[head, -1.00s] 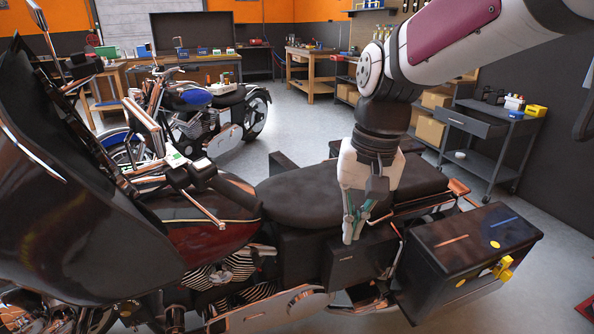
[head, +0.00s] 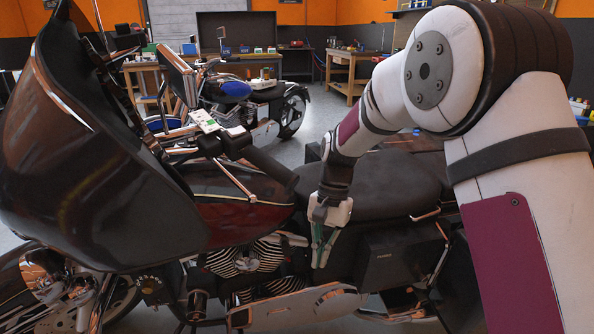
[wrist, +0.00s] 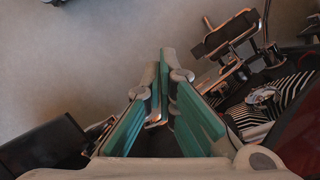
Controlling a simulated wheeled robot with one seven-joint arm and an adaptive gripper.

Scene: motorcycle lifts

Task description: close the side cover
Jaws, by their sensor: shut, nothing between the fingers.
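The side cover (head: 388,257) is a dark, flat panel with a small pale label, below the motorcycle's seat in the head view. My gripper (head: 320,262) is shut and empty, pointing down just left of the cover, between it and the ribbed engine. In the wrist view my gripper's teal fingers (wrist: 160,78) come together with nothing held. A dark panel (wrist: 45,145) at lower left there is probably the cover, apart from the fingers. The cover seems to stand out from the frame, but its exact angle and hinge cannot be told.
The motorcycle's seat (head: 375,188) lies behind my gripper, with the engine (head: 245,260) to its left. A chrome-edged footboard (wrist: 235,40) juts out in the wrist view. Open grey floor (wrist: 80,50) lies beside it. A blue motorcycle (head: 235,90) stands behind.

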